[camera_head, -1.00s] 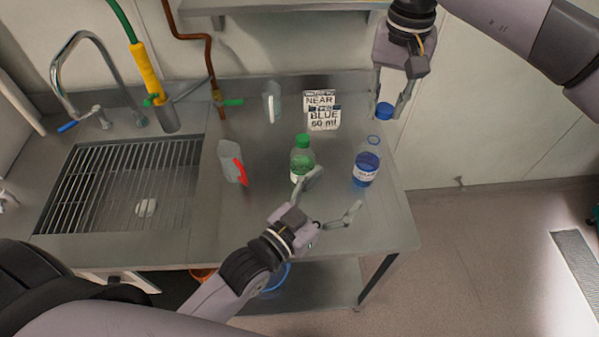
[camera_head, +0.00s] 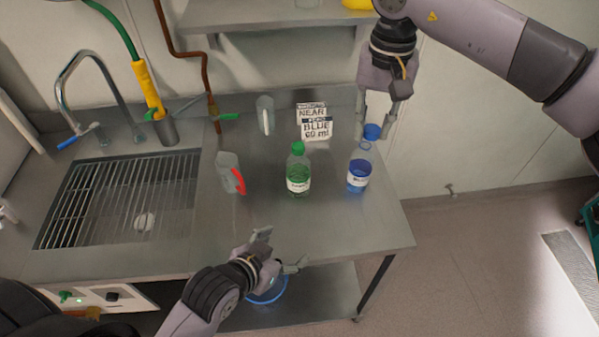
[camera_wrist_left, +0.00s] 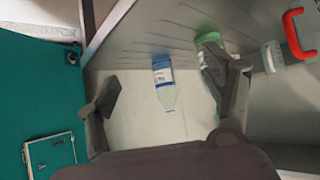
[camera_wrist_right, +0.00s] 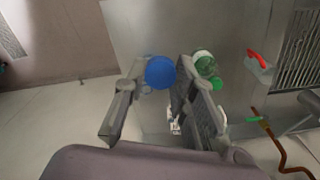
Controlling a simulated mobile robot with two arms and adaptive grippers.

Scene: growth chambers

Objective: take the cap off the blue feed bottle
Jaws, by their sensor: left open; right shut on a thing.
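The blue feed bottle (camera_head: 359,175) stands upright near the bench's right side, with blue liquid low in it and a clear, uncapped neck. It also shows in the left wrist view (camera_wrist_left: 163,80). My right gripper (camera_head: 376,122) is shut on the blue cap (camera_head: 372,132), held just above and slightly right of the neck in the head view. In the right wrist view the cap (camera_wrist_right: 160,72) sits between the fingers and hides most of the bottle. My left gripper (camera_head: 278,252) is open and empty at the bench's front edge, apart from the bottles.
A green-capped bottle (camera_head: 298,174) stands left of the blue one. A sign reading "NEAR BLUE 60 ml" (camera_head: 315,122) stands behind. A container with a red handle (camera_head: 230,174), a clear vessel (camera_head: 265,115) and a sink grid (camera_head: 120,200) lie left. The bench's front right (camera_head: 350,225) is clear.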

